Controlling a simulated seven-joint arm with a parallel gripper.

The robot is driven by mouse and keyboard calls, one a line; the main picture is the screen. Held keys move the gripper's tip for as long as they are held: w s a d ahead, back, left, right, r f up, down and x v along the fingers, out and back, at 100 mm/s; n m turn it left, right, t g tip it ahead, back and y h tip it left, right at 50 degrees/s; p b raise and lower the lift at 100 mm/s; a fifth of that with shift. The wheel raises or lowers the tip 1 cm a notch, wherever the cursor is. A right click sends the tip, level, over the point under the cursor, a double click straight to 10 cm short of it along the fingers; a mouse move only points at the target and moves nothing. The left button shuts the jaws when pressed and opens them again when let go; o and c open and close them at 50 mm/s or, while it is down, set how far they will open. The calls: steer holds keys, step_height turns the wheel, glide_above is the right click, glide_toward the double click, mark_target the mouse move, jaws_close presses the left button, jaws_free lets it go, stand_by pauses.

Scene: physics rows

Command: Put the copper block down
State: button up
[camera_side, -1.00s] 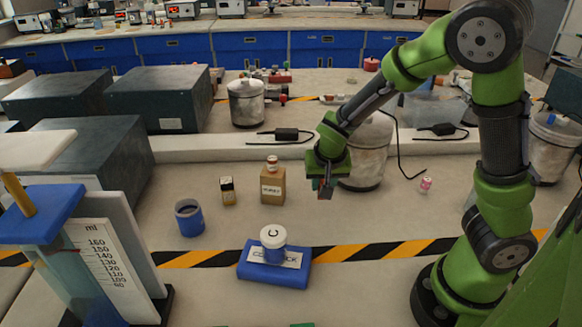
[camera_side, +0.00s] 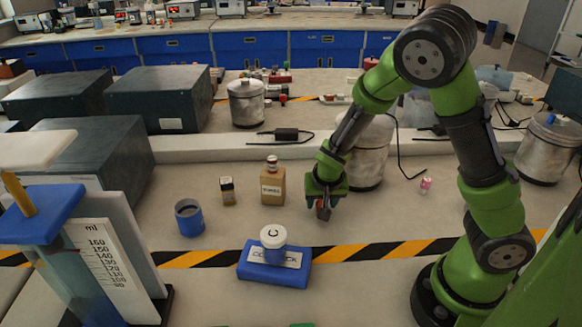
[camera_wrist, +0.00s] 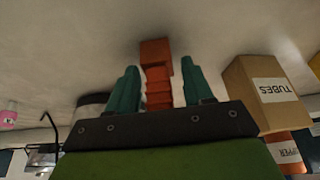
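The copper block (camera_wrist: 155,53) is an orange, stepped piece between the two teal fingers of my gripper (camera_wrist: 158,75) in the wrist view. In the side view my gripper (camera_side: 323,204) points down, right of the small brown box, with the block (camera_side: 323,211) showing reddish at its tips. My gripper appears shut on the block, though narrow gaps show beside it in the wrist view. I cannot tell whether the block's lower end touches the bench.
A metal canister (camera_side: 365,160) is close behind. A pink bottle (camera_side: 426,185) stands right. Bench in front of my gripper is clear.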

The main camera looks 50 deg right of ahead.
steer(key=shift+o, duration=0.3)
steer(key=shift+r, duration=0.1)
steer(key=shift+a+r, duration=0.1)
steer(key=shift+r, duration=0.15)
steer(key=s+a+r+n+t+y, duration=0.1)
steer(key=s+a+r, duration=0.1)
steer(key=s+r, duration=0.2)
steer(key=s+a+r+n+t+y, duration=0.1)
steer(key=s+a+r+n+y, duration=0.1)
steer(key=r, duration=0.9)
steer(key=s+a+r+n+t+y, duration=0.2)
steer(key=s+a+r, duration=0.2)
steer(key=s+r, duration=0.3)
steer(key=shift+r, duration=0.4)
